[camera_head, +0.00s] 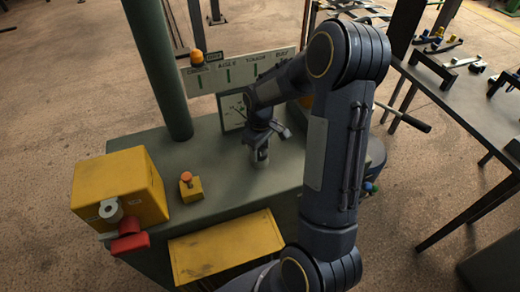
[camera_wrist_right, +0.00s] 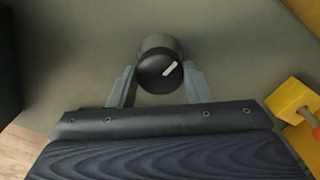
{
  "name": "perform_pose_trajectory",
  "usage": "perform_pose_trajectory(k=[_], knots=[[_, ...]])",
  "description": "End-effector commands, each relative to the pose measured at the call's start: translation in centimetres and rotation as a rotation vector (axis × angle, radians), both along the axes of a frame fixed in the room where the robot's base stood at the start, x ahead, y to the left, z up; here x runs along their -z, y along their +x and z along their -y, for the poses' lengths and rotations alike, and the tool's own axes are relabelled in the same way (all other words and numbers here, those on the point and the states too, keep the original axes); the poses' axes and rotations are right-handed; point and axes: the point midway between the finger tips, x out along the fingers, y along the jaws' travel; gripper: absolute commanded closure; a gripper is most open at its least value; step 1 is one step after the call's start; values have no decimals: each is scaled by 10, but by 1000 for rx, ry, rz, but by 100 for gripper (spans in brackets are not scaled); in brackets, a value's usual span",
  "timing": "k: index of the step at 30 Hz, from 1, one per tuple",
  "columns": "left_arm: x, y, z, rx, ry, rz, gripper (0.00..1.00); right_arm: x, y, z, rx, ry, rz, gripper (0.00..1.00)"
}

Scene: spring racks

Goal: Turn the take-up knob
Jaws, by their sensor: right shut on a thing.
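The take-up knob (camera_wrist_right: 158,70) is round and black with a white pointer mark, on a grey cylindrical base. In the right wrist view its mark points to the upper right. My right gripper (camera_wrist_right: 160,88) is shut on the knob, one finger on each side. In the head view the right gripper (camera_head: 262,136) reaches down to the grey post of the knob (camera_head: 261,158) on the green bench. My arm hides part of the bench and panel. My left gripper is not in view.
A yellow box (camera_head: 120,185) with a red part at its front stands at the left of the green bench (camera_head: 222,168). Beside it is a small yellow block with an orange button (camera_head: 187,178). A labelled panel (camera_head: 232,73) and green column (camera_head: 160,65) stand behind.

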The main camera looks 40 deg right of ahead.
Motion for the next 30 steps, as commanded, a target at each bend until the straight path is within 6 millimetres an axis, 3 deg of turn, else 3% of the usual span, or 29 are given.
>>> perform_pose_trajectory(k=[30], knots=[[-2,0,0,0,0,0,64,-1,0,1,-963,-1,1,78]])
